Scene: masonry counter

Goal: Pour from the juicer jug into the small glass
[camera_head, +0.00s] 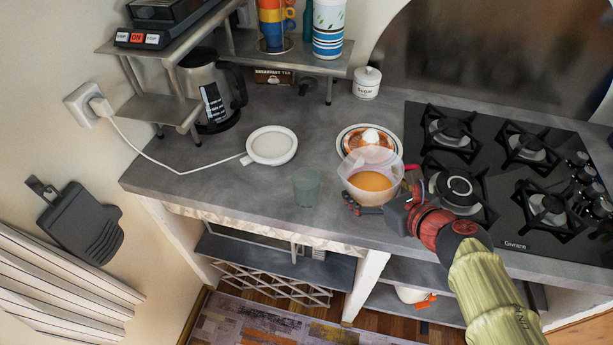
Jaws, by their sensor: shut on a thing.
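The juicer jug (359,192) is a clear, wide container with orange juice in it, near the counter's front edge. My gripper (378,201) is at its right and front side, shut on it; the exact grip on the jug is partly hidden. The jug looks about upright. The small glass (306,187) is a greenish, see-through tumbler standing on the counter, a short way left of the jug and apart from it. It looks empty. Whether the jug is clear of the counter I cannot tell.
A plate (345,134) with an orange and white item stands just behind the jug. A white round base (271,146) with a cord is behind the glass. The gas hob (480,215) lies to the right. A kettle (208,95) stands at back left. The counter left of the glass is clear.

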